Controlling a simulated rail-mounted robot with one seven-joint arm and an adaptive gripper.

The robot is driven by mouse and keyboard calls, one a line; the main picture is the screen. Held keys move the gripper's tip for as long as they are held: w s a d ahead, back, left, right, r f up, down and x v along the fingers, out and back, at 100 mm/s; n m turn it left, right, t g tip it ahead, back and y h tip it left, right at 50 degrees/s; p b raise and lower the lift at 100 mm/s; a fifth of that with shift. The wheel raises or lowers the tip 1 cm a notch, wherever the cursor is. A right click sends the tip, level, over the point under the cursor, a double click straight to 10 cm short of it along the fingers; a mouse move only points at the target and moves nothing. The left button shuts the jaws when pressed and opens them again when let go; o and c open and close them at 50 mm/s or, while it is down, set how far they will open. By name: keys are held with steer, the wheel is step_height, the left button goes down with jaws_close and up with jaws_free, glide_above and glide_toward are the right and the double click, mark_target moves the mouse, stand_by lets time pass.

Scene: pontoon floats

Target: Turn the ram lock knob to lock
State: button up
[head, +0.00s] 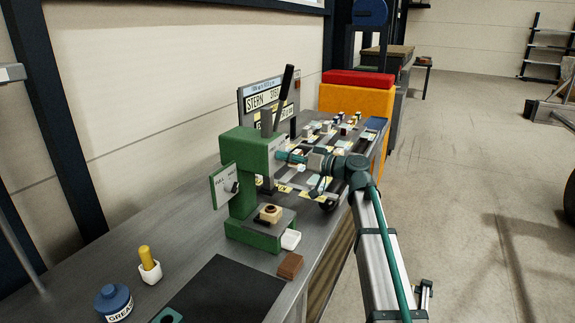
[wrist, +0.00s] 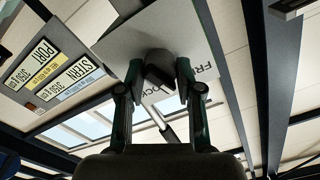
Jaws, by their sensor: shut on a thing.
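The ram lock knob (wrist: 158,66) is dark and sits on a pale plate (wrist: 140,35) in the wrist view. The plate carries the word LOCK, upside down below the knob, and a partly hidden word starting FR at the right. My gripper (wrist: 157,82) has one finger on each side of the knob and is shut on it. Which word the knob points to is hard to tell. In the head view, my gripper (head: 284,156) meets the right face of the green press (head: 240,160) near its top, and hides the knob there.
Another plate with a dark knob (head: 232,187) is on the press's left side. A lever (head: 286,86) rises above the press. A light block (head: 270,214) sits on its base. A brown block (head: 290,265), grease tin (head: 114,300) and dark mat (head: 228,290) are on the bench.

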steer(key=m+b, duration=0.1)
steer(key=m, duration=0.1)
steer(key=shift+f+m, duration=0.1)
steer(key=shift+m, duration=0.3)
steer(key=m, duration=0.3)
steer(key=shift+m, duration=0.3)
steer(key=m+p, duration=0.1)
steer(key=m, duration=0.4)
steer(key=shift+m, duration=0.4)
steer(key=o, duration=1.2)
steer(key=shift+c, duration=0.2)
steer(key=shift+d, duration=0.1)
steer(key=v, duration=1.2)
